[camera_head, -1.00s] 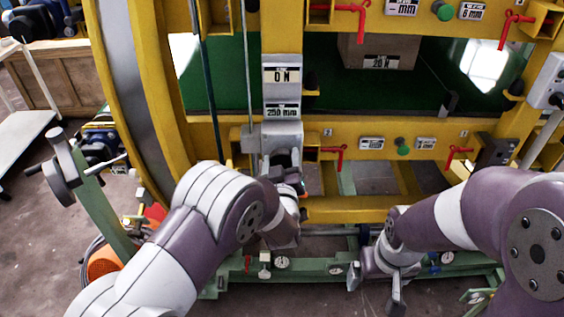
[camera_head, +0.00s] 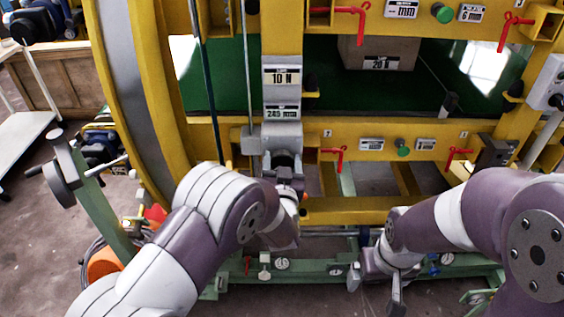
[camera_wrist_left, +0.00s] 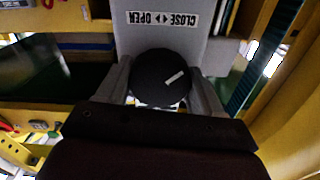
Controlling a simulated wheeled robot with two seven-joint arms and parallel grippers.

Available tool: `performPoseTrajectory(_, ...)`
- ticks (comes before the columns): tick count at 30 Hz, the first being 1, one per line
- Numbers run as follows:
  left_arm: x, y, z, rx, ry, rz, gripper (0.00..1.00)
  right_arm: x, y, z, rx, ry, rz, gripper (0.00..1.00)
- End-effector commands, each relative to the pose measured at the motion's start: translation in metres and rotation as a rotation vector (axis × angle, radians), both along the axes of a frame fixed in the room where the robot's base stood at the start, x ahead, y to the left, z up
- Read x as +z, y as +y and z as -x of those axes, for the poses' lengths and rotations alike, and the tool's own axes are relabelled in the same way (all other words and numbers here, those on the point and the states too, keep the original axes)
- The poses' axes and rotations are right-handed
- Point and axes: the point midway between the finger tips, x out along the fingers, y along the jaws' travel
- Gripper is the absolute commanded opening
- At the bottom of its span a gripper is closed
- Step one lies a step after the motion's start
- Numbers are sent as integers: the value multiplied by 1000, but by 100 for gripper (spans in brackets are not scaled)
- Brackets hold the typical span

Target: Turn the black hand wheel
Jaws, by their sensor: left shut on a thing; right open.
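The black hand wheel (camera_wrist_left: 160,78) is a round knob with a short white mark, under a "CLOSE / OPEN" label that appears upside down in the left wrist view. My left gripper (camera_wrist_left: 162,88) is shut on the wheel, one grey finger on each side of it. In the head view my left gripper (camera_head: 287,188) is at the lower end of the grey column, and the wheel is mostly hidden there. The column's upper display (camera_head: 282,77) reads 10 N; the lower display (camera_head: 282,113) seems to read about 245 mm. My right gripper (camera_head: 376,284) is open and empty, low at the right.
A yellow frame (camera_head: 420,127) with red handles (camera_head: 338,160) surrounds the column. A box labelled 20 N (camera_head: 380,52) sits on the green surface behind. A green base rail (camera_head: 320,268) runs below. A crank (camera_head: 65,180) stands at the left.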

Motion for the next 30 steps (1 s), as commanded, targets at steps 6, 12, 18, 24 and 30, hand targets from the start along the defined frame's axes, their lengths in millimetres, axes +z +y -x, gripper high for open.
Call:
performPoseTrajectory(6, -1, 0, 0, -1, 2, -3, 36, 0, 0, 0, 0, 0, 0, 91)
performPoseTrajectory(12, -1, 0, 0, -1, 2, -2, 91, 0, 0, 0, 0, 0, 0, 91)
performPoseTrajectory(18, -1, 0, 0, 0, 1, -1, 91, 0, 0, 0, 0, 0, 0, 91)
performPoseTrajectory(24, -1, -1, 13, -2, 0, -1, 91, -2, 0, 0, 0, 0, 0, 91)
performPoseTrajectory(30, -2, -2, 67, -5, 2, -2, 91, -9, 0, 0, 0, 0, 0, 91)
